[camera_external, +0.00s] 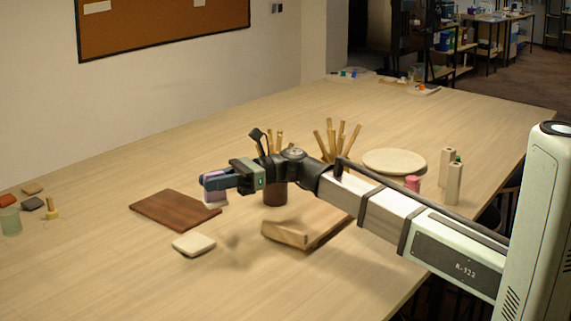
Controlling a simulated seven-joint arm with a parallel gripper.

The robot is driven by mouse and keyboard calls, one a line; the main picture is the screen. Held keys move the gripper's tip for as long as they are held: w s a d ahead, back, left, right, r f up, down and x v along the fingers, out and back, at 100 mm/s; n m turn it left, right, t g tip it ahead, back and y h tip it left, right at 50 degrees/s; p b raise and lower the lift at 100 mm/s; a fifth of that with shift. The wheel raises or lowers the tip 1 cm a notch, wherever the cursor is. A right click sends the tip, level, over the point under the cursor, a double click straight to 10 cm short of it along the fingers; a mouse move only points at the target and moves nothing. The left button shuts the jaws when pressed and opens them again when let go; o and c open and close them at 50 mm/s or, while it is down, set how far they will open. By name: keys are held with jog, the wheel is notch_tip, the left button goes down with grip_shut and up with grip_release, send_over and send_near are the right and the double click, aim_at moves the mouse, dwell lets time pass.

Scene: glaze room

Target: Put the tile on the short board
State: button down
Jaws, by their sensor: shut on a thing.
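My gripper (213,184) is shut on a small mauve and whitish piece (216,197), partly covered by the fingers. I cannot tell for certain that this piece is the tile. It appears in front of the right end of a flat dark brown board (170,207); any gap beneath it is hard to judge. A cream, rounded square piece (194,244), also tile-like, lies on the table in front of the brown board. A lighter wooden board (325,228) with a raised front edge lies to the right, partly hidden by my arm.
A dark pot (275,194) with sticks stands behind my gripper, with more upright sticks (336,140) nearby. A round pale plate (394,161), a pink item (412,183) and tall pale blocks (454,184) stand right. Small pieces (32,203) and a greenish glass (10,221) sit far left.

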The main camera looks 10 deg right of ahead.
jog(key=w+d+r+m+t+y, duration=0.1)
jog(key=w+d+m+t, duration=0.2)
jog(key=d, duration=0.9)
jog(key=w+d+m+t, duration=0.1)
jog(key=w+d+t, duration=0.35)
jog(key=d, duration=0.75)
send_over(315, 217)
jog(key=shift+g, duration=0.35)
jog(key=shift+a+f, duration=0.2)
jog(key=shift+f, duration=4.65)
jog(key=c, duration=1)
grip_release()
jog(key=shift+f, duration=0.15)
jog(key=shift+d, duration=0.25)
jog(key=d, duration=1.1)
jog(key=shift+d, duration=0.25)
